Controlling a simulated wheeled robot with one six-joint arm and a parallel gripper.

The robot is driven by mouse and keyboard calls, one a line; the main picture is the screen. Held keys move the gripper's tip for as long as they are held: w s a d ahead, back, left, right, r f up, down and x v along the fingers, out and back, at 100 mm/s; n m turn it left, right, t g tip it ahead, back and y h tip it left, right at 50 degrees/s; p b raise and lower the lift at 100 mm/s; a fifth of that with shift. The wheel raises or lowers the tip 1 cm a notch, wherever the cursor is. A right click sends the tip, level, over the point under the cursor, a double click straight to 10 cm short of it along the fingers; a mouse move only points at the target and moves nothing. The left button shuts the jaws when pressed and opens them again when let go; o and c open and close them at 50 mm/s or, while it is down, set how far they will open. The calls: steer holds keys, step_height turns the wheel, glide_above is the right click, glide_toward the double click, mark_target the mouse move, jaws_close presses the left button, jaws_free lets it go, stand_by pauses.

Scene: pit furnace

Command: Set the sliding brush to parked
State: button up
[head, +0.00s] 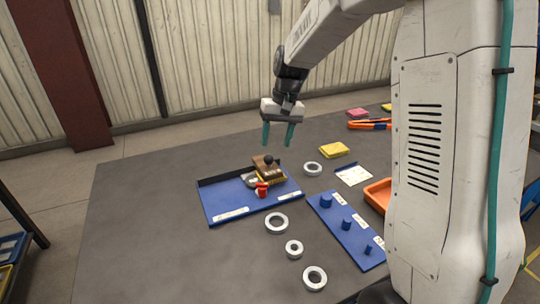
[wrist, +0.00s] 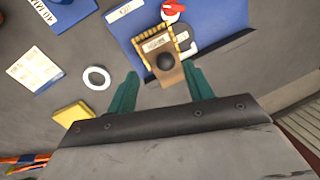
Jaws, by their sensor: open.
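The sliding brush (head: 265,165) is a brown block with a black ball knob and yellow bristle edging. It sits toward the back of a blue tray (head: 225,205). In the wrist view the brush (wrist: 157,44) lies just beyond my fingertips, its black knob roughly between them in line. A red knob (head: 261,189) stands beside it on the tray. My gripper (head: 279,143) is open and empty, above and behind the brush; its teal fingers also show in the wrist view (wrist: 160,85). The labels are too small to read surely.
Several grey rings, one of them (head: 276,223), lie on the dark table. A blue pegged board (head: 335,218), an orange tray (head: 378,193), a yellow block (head: 334,149) and a white card (head: 353,175) are to the right. The table's left side is clear.

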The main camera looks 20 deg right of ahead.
mark_target(269, 155)
steer(key=shift+t, duration=0.3)
steer(key=f, duration=0.2)
steer(key=w+a+f, duration=0.1)
steer(key=f, duration=0.3)
steer(key=shift+w+a+f, duration=0.25)
steer(key=shift+f, duration=0.1)
jaws_close()
steer(key=shift+a, duration=0.15)
